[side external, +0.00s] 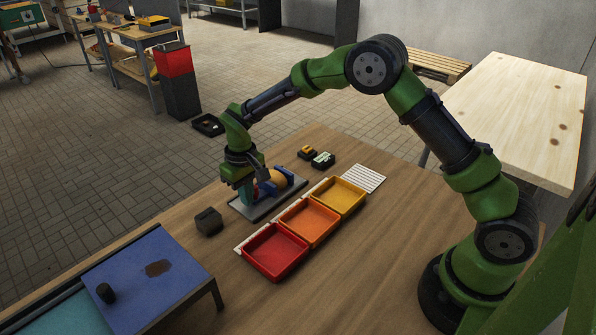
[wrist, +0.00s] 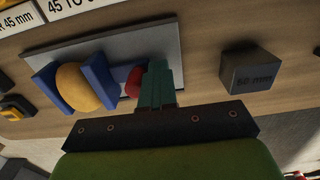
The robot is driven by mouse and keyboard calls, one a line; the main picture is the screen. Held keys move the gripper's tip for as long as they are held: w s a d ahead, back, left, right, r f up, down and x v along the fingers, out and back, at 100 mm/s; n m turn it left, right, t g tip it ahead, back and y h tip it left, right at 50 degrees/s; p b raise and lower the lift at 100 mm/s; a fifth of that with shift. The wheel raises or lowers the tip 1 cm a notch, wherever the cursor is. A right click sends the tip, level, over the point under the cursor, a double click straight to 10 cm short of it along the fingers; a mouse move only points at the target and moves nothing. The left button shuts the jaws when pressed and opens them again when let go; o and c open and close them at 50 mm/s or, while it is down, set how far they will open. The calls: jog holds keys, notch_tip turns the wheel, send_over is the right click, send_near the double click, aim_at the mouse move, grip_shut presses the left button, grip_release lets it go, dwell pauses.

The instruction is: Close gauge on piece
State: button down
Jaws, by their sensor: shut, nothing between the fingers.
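The gauge stands on a grey plate (wrist: 130,46), with two blue jaws (wrist: 101,82) facing each other. A yellow-brown potato piece (wrist: 78,87) lies between them; it also shows in the side view (side external: 264,188). In the wrist view the piece looks close against both jaws, but I cannot tell whether both touch it. A red part (wrist: 134,82) sits just outside the right jaw. My gripper (wrist: 157,82) has teal fingers, shut and empty, right beside the red part, seemingly against it. In the side view my gripper (side external: 246,194) is low over the plate's near-left part.
Red (side external: 275,277), orange (side external: 309,241) and yellow (side external: 339,214) trays stand in a row beside the gauge. A dark block marked in mm (wrist: 250,72) lies right of the plate in the wrist view. Small dark-and-yellow devices (side external: 307,153) sit behind. The table's right side is clear.

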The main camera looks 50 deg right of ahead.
dwell(0.3)
jog(key=shift+a, duration=0.65)
notch_tip(320, 180, up, 8)
dwell(0.4)
jog(key=s+d+r+m+t, duration=0.1)
jog(key=s+d+r+t, duration=0.1)
jog(key=s+r, duration=0.3)
jog(key=s+d+r+m+t+y, duration=0.1)
jog(key=s+d+r+t, duration=0.1)
jog(key=s, duration=1)
jog(key=s+d+r+m+t+y, duration=0.1)
jog(key=s+d+r+m+t, duration=0.1)
jog(key=s+r, duration=0.5)
jog(key=shift+s+d+r+t, duration=0.35)
jog(key=shift+s+d+t, duration=0.25)
jog(key=shift+s+d, duration=0.5)
